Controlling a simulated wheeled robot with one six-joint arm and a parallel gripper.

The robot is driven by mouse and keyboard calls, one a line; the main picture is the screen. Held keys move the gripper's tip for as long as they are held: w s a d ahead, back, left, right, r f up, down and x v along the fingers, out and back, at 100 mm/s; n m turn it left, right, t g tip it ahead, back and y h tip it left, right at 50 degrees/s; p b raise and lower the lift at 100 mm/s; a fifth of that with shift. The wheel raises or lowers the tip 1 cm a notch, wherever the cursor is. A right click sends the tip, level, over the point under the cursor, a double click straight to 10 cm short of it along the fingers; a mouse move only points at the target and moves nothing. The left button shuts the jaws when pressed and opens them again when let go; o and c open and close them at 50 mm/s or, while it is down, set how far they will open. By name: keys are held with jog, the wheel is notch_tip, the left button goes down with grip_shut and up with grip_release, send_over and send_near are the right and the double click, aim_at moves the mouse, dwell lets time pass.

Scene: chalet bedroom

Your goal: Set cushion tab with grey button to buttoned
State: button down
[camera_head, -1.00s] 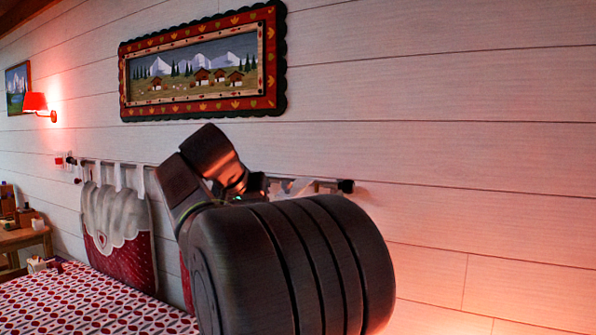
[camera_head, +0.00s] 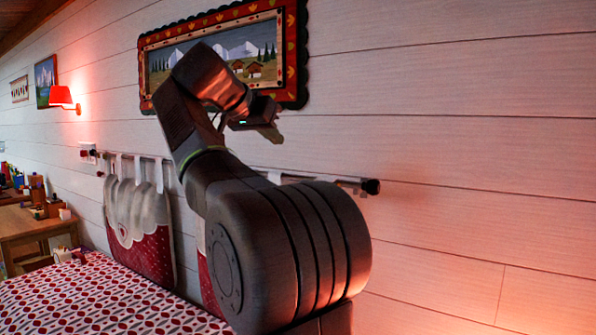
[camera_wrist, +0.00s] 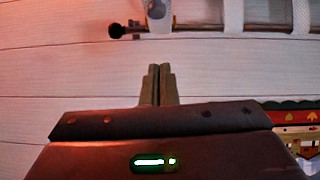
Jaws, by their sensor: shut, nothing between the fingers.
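A cushion (camera_head: 140,225), red with a scalloped white top, hangs by white tabs (camera_head: 138,170) from a dark wall rod (camera_head: 350,182). A second cushion (camera_head: 205,275) is mostly hidden behind my arm. In the wrist view the rod (camera_wrist: 195,29) crosses the top, with white tabs (camera_wrist: 233,14) on it. A pale tab (camera_wrist: 156,24) near the rod's end carries a small greyish round spot, perhaps the grey button, cut by the top edge. My gripper (camera_wrist: 158,70) is shut and empty, apart from the rod and tabs. It also shows in the head view (camera_head: 272,128), in front of the wall.
A framed mountain picture (camera_head: 292,60) hangs behind my arm, and its corner shows in the wrist view (camera_wrist: 295,118). A patterned bedspread (camera_head: 100,300) lies below. A red lamp (camera_head: 62,95) and desk (camera_head: 35,220) are at left. The wall at right is bare.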

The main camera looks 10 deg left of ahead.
jog(key=s+f+b+x, duration=0.1)
jog(key=f+x, duration=0.1)
jog(key=x, duration=1)
jog(key=shift+f, duration=0.45)
jog(key=shift+f+b, duration=0.15)
jog(key=shift+b, duration=0.2)
